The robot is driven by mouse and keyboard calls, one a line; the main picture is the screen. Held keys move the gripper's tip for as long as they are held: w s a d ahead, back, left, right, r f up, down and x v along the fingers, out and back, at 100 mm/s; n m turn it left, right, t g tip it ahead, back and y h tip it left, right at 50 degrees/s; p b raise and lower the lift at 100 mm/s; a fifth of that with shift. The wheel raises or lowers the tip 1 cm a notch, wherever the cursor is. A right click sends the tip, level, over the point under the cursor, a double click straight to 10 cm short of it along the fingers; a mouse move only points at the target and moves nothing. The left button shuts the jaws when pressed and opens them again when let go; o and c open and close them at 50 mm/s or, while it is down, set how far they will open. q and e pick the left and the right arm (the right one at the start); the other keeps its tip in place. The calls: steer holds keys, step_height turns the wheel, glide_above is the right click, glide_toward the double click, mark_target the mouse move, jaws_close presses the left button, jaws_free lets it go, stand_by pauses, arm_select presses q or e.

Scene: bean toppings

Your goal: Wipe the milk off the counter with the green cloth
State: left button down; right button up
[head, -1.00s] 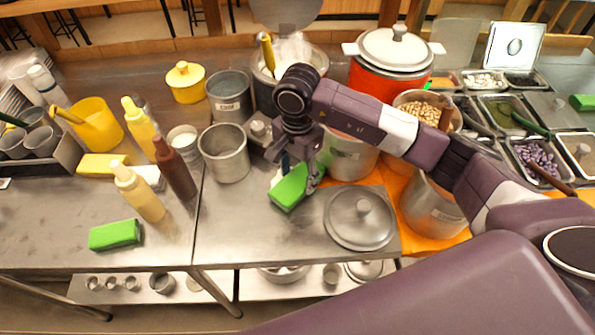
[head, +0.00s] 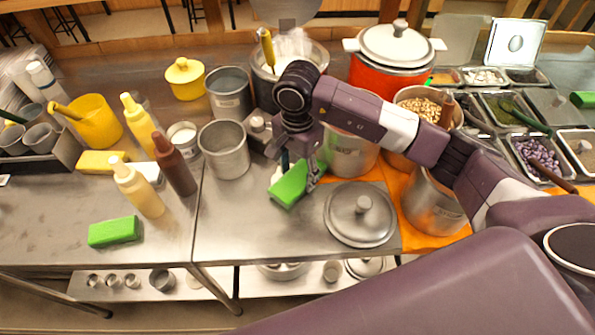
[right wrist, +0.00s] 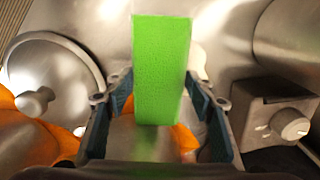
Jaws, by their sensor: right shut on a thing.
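A green block-shaped cloth (head: 289,187) is in my right gripper (head: 308,178), low over the middle steel counter (head: 235,225). In the right wrist view the cloth (right wrist: 162,65) stands out between the two fingers of the gripper (right wrist: 160,100), which are shut on it. Whether it touches the counter is hard to tell. A small white patch, apparently milk (head: 275,174), shows at the cloth's left edge; the cloth hides part of that spot. A second green block (head: 114,232) lies on the left counter. My left gripper is not in view.
A steel lid (head: 360,214) lies right of the cloth. A steel pot (head: 224,152) stands to its left, and a burner knob (head: 258,124) is behind. Sauce bottles (head: 175,167) stand on the left. The counter's front middle is clear.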

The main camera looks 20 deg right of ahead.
steer(key=shift+f, duration=0.15)
steer(key=shift+w+a+b, duration=0.2)
steer(key=shift+w+b, duration=0.15)
steer(key=shift+b, duration=0.1)
steer(key=shift+w+a+f+b, duration=0.1)
steer(key=shift+w+a+b, duration=0.35)
steer(key=shift+w, duration=0.2)
steer(key=shift+w+a+b, duration=0.3)
steer(key=shift+w+b, duration=0.25)
steer(key=shift+w, duration=0.1)
steer(key=shift+w+a+b, duration=0.3)
steer(key=shift+w, duration=0.3)
steer(key=shift+s+d, duration=0.1)
